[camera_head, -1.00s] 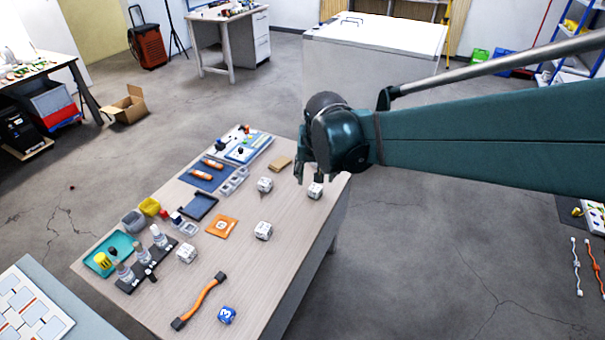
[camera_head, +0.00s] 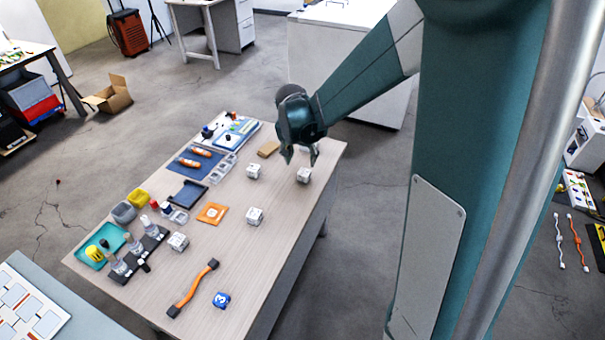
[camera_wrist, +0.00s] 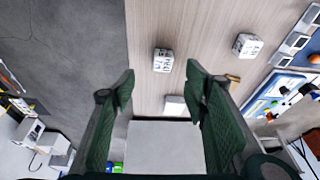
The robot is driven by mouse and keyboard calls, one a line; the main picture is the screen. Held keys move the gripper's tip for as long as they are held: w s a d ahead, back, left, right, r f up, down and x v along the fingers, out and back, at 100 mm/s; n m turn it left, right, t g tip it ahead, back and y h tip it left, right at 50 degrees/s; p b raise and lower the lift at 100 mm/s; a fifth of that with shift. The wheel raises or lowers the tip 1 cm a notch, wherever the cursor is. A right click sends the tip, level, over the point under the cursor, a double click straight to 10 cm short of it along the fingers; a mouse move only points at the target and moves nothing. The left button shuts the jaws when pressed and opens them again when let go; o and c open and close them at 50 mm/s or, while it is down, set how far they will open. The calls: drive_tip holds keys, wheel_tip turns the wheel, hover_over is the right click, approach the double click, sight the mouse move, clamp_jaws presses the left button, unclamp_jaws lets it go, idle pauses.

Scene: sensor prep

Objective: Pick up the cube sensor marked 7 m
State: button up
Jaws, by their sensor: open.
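Several white cubes with dark marks stand on the wooden table (camera_head: 236,262). One cube (camera_head: 303,175) is near the right edge, just below and in front of my gripper (camera_head: 301,157); I take it to be the cube (camera_wrist: 163,60) seen beyond the fingertips in the wrist view. A second cube (camera_head: 253,171) is to its left and also shows in the wrist view (camera_wrist: 247,46). Other white cubes are nearer the front (camera_head: 254,216) and left (camera_head: 178,242). I cannot read which is marked 7 m. My gripper is open and empty, with fingers apart.
A tan block (camera_head: 268,149) is left of my gripper. A pale flat-looking thing (camera_wrist: 174,105) shows between the fingers.

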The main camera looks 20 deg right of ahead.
drive_tip(key=m, duration=0.2)
hover_over(304, 172)
drive_tip(key=s+a, duration=0.2)
wheel_tip(304, 172, down, 7)
drive_tip(key=shift+f+g, duration=0.15)
drive_tip(key=shift+g, duration=0.25)
drive_tip(key=shift+w, duration=0.1)
drive_tip(key=shift+f, duration=0.15)
drive_tip(key=shift+x, duration=1.15)
drive_tip(key=shift+w+d, duration=0.1)
drive_tip(key=shift+d, duration=0.05)
drive_tip(key=shift+b+x, duration=0.95)
drive_tip(key=shift+x, duration=1.6)
drive_tip(key=shift+w+d, duration=0.1)
drive_tip(key=shift+d, duration=0.1)
drive_tip(key=c, duration=1)
